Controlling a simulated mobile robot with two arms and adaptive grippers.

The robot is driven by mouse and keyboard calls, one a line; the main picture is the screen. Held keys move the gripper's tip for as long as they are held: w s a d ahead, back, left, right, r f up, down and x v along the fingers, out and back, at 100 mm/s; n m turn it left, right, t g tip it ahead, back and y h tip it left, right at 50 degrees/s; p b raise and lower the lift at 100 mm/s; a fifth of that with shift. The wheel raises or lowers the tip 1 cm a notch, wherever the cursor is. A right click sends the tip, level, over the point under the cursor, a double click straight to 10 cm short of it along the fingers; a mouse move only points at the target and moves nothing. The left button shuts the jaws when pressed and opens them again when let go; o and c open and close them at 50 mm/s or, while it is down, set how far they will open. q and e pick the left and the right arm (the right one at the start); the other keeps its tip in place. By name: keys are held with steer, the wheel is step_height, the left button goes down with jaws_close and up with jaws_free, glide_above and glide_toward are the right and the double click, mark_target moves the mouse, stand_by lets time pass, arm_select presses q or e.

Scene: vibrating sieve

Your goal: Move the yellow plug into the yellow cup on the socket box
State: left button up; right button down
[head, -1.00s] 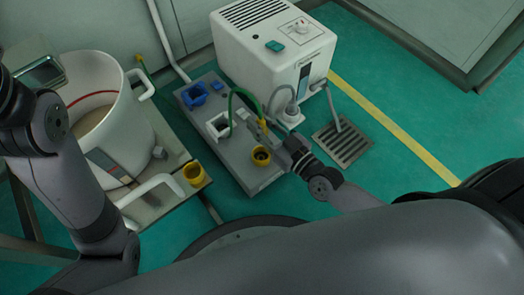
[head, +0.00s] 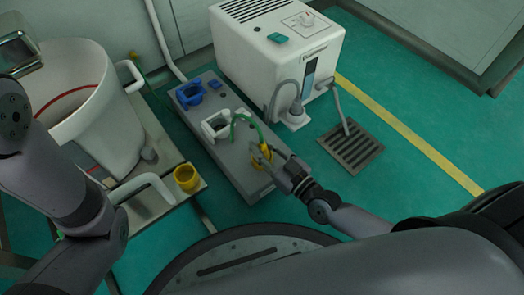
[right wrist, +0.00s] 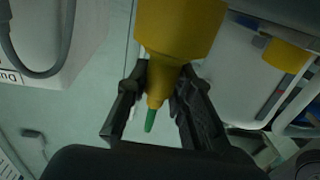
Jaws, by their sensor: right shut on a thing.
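The yellow plug (head: 264,151) with its green cable (head: 243,118) is at the near end of the grey socket box (head: 228,160). My right gripper (head: 262,158) is shut on the plug's neck. In the right wrist view the fingers (right wrist: 158,95) flank the narrow part of the plug (right wrist: 180,28), and green cable comes out below. The yellow cup on the box (head: 257,163) is mostly hidden behind the gripper and plug. The plug is over or at the cup; I cannot tell whether it sits inside. My left arm shows at the left, but its gripper is out of view.
A blue socket (head: 190,95) and a white socket (head: 215,125) stand farther back on the box. Another yellow cup (head: 186,177) stands on the stand at left, near a white pot (head: 95,110). A white machine (head: 285,60) stands behind. A floor grate (head: 351,147) lies right.

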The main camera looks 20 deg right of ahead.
steer(key=shift+f, duration=0.25)
steer(key=c, duration=1.4)
jaws_free()
